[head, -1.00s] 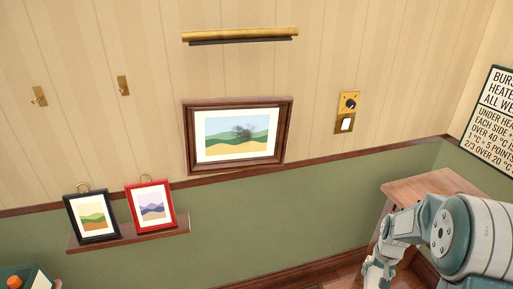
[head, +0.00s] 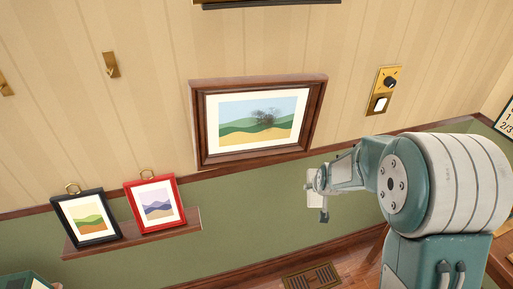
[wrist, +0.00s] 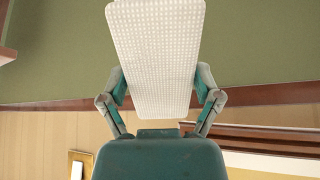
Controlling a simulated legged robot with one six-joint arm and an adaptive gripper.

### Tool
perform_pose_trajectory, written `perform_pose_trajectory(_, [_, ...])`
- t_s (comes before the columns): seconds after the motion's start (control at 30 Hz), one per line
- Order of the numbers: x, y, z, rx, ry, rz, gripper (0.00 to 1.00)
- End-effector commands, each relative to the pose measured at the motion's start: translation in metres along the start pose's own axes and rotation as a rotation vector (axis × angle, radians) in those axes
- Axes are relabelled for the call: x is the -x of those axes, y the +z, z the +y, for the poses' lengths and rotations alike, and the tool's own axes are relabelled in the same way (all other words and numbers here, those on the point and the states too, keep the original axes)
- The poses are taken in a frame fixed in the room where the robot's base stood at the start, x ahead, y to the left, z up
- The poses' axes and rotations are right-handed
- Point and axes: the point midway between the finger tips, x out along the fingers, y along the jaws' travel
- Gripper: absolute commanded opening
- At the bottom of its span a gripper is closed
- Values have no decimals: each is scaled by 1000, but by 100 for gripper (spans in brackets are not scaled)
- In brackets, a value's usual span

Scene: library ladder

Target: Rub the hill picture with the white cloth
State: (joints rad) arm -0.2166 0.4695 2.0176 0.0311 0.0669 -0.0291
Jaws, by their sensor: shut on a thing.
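The hill picture (head: 258,119) hangs on the wall in a brown wooden frame (head: 198,125), showing green and yellow hills under a pale blue sky. My gripper (wrist: 160,88) is shut on the white cloth (wrist: 155,45), a flat, textured, pad-like piece. In the head view, my gripper (head: 321,184) holds the cloth below and right of the frame's lower right corner, apart from the picture. Part of the frame (wrist: 270,140) shows at the lower right of the wrist view.
A black-framed picture (head: 87,218) and a red-framed picture (head: 156,205) stand on a small shelf (head: 190,226) at the lower left. A brass switch plate (head: 383,90) is right of the hill picture. A brass hook (head: 110,65) sits on the upper left wall.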

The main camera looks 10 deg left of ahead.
Motion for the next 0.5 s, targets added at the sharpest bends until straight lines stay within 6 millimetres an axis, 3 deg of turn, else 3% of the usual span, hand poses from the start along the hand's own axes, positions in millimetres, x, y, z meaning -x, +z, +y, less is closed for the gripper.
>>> perform_pose_trajectory(0.5, [20, -24, -40, 51, -40, 226, 43])
